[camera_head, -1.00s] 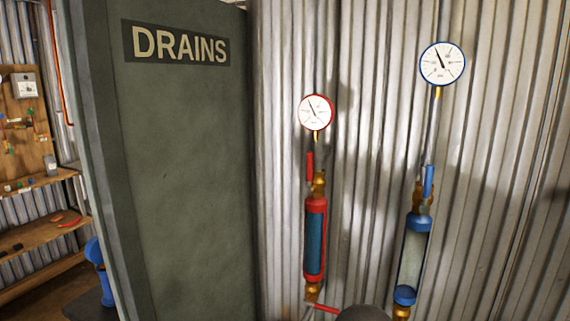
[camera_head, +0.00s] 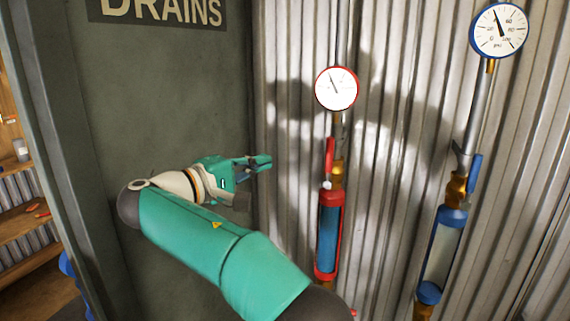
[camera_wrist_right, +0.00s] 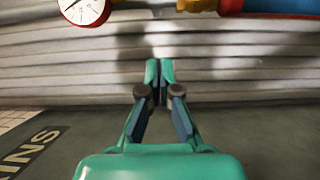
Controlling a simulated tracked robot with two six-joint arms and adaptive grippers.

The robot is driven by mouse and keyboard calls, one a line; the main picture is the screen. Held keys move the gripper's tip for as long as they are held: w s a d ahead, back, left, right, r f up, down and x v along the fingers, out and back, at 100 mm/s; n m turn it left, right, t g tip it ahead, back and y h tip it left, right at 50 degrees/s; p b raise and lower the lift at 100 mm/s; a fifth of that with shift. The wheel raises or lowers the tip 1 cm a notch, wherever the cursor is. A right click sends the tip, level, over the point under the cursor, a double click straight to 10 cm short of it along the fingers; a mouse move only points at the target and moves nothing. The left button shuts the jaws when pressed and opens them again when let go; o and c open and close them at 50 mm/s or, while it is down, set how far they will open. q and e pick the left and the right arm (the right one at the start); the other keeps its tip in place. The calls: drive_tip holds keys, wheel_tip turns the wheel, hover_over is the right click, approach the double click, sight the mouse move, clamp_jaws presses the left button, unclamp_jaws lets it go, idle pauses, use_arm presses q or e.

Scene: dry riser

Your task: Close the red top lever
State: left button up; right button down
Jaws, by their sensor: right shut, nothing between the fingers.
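The red top lever (camera_head: 329,160) stands upright beside the pipe, just above the red-capped sight glass (camera_head: 328,235) and below the red-rimmed gauge (camera_head: 336,88). My right gripper (camera_head: 266,162) is to the left of the lever, apart from it, with its fingertips pointing right. In the right wrist view the two fingertips (camera_wrist_right: 160,70) are together with nothing between them. That view shows the red-rimmed gauge (camera_wrist_right: 84,8) at the top left, but I cannot make out the lever there. My left gripper is not in view.
A blue-rimmed gauge (camera_head: 499,30), blue lever (camera_head: 474,173) and blue-capped sight glass (camera_head: 443,252) stand to the right. Behind is a corrugated metal wall (camera_head: 400,120). A green-grey DRAINS panel (camera_head: 170,110) stands behind my right arm. Wooden shelves (camera_head: 22,225) are at far left.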

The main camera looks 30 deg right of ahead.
sight(329, 155)
drive_tip(key=s+d, duration=0.1)
drive_tip(key=d, duration=1)
drive_tip(key=shift+d+p, duration=0.3)
drive_tip(key=shift+d, duration=0.1)
drive_tip(key=shift+s, duration=0.1)
